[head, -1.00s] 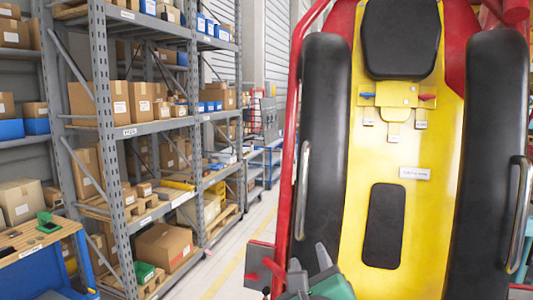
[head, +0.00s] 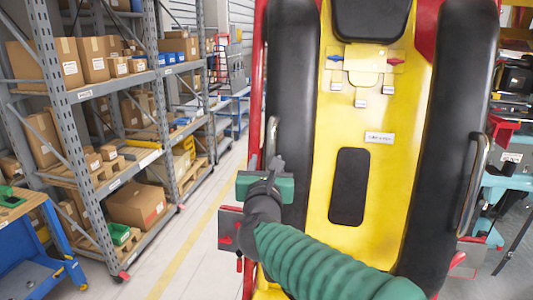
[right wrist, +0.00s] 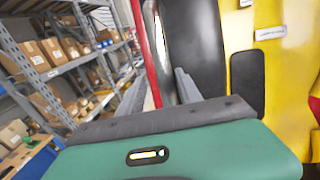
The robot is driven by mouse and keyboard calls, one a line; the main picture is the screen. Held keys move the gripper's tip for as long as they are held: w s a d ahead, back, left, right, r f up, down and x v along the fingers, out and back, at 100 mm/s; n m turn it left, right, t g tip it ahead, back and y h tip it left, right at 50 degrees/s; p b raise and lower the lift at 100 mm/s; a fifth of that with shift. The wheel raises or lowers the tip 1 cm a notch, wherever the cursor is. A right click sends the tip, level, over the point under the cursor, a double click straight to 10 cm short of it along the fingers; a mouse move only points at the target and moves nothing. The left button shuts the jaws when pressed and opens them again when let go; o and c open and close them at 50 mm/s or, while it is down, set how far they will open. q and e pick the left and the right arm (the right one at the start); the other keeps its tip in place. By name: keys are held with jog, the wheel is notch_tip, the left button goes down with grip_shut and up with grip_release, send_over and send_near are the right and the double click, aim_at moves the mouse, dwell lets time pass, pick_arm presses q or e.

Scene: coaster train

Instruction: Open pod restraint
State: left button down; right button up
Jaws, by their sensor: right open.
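The pod's yellow seat (head: 388,205) stands upright ahead, with a black padded restraint on each side: the left pad (head: 297,100) and the right pad (head: 452,90). A metal handle (head: 470,185) is on the right pad. Another metal handle (head: 270,140) is on the left pad, its lower part hidden behind my right gripper (head: 272,163). My right gripper is open, its fingers pointing up at the left handle. In the right wrist view, the left pad (right wrist: 197,45) is beyond the fingers; contact with the handle cannot be told. My left gripper is not in view.
A grey plate with red parts (head: 230,228) is beside the pod's lower left, close to my right gripper. Shelves with boxes (head: 85,90) and a blue bench (head: 30,250) stand left. The floor aisle (head: 190,240) between is clear.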

jog(key=shift+d+r, duration=0.15)
jog(key=shift+d, duration=0.45)
jog(key=shift+w+d, duration=0.1)
jog(key=shift+w, duration=0.05)
jog(key=c, duration=0.4)
jog(key=shift+a, duration=0.35)
grip_shut()
jog(key=shift+d, duration=0.1)
